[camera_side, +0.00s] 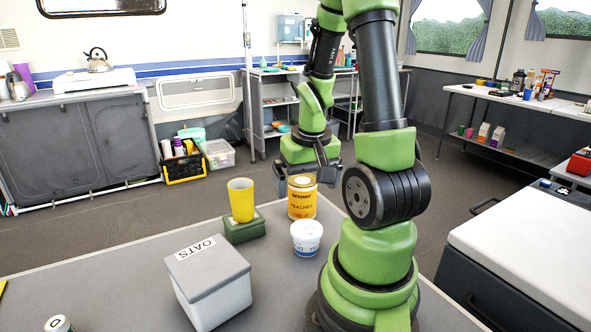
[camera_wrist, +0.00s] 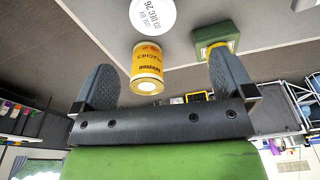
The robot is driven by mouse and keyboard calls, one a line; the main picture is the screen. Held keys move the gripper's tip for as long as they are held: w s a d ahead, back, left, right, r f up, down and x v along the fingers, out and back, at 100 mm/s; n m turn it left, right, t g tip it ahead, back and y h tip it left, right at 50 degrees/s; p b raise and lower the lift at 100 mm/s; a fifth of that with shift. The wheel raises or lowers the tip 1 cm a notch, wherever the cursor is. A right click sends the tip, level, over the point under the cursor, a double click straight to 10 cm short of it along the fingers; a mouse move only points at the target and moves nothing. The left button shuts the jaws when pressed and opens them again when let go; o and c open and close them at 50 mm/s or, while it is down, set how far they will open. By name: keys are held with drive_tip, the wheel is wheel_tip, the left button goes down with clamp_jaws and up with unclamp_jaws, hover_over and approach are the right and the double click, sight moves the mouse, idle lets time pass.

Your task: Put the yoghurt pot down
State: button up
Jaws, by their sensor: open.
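The yoghurt pot (camera_side: 306,240), white with a blue band, stands upright on the grey table, in front of a yellow peaches tin (camera_side: 302,198). In the wrist view its white lid (camera_wrist: 152,14), printed with a date, shows at the top edge, cut off by the frame. My gripper (camera_side: 302,180) is behind and above the pot, close to the tin. In the wrist view its two fingers (camera_wrist: 163,78) are wide apart, with the tin (camera_wrist: 147,66) showing between them. Nothing is held, and the pot is clear of the fingers.
A yellow cup (camera_side: 241,200) stands on a green box (camera_side: 245,228) left of the tin. A grey-lidded oats box (camera_side: 208,285) stands at the front left. A white-lidded cooler (camera_side: 530,240) stands at the right.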

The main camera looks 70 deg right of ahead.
drive_tip(key=w+a+r+n+t, duration=0.3)
drive_tip(key=w+a+r, duration=0.2)
drive_tip(key=a+r, duration=0.3)
drive_tip(key=s+a+r+n+t+y, duration=0.3)
drive_tip(key=a+r, duration=0.4)
drive_tip(key=a, duration=0.4)
drive_tip(key=shift+s+r+n, duration=0.15)
drive_tip(key=shift+s+n, duration=0.15)
drive_tip(key=shift+s, duration=0.05)
